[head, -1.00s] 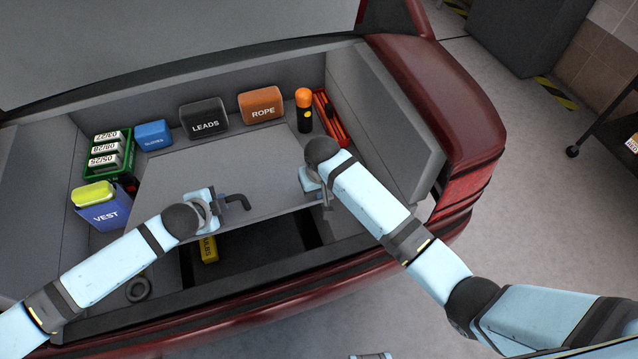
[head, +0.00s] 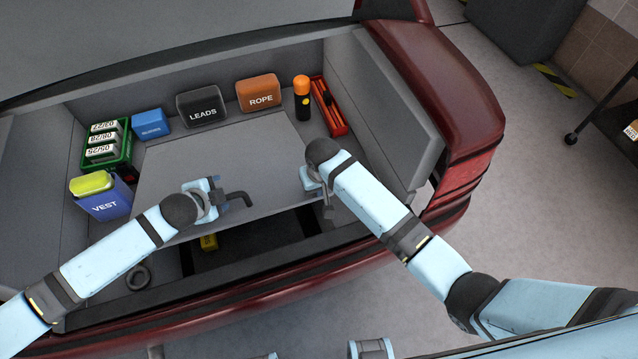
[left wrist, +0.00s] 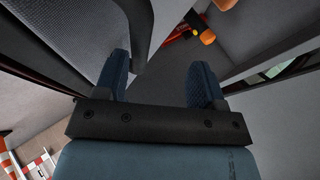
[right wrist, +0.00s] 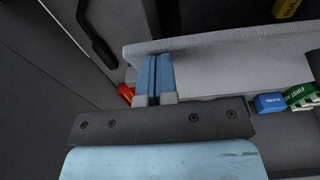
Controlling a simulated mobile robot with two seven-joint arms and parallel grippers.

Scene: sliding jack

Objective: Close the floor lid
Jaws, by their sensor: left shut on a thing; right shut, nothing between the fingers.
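The floor lid (head: 225,160) is a flat grey panel in the car boot, with its front edge raised above the dark floor opening (head: 250,240). My left gripper (head: 218,197) is at the lid's front edge, by a dark bent handle (head: 238,201). My right gripper (head: 322,188) is by the lid's front right corner, shut and empty. In the right wrist view its fingers (right wrist: 153,78) are together in front of the lid (right wrist: 230,70).
A blue VEST bin (head: 105,203), green box (head: 112,155), blue pouch (head: 150,123), LEADS case (head: 202,108), ROPE case (head: 258,94), torch (head: 302,100) and red tray (head: 330,108) line the lid's sides and back. A yellow box (head: 208,242) shows in the opening.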

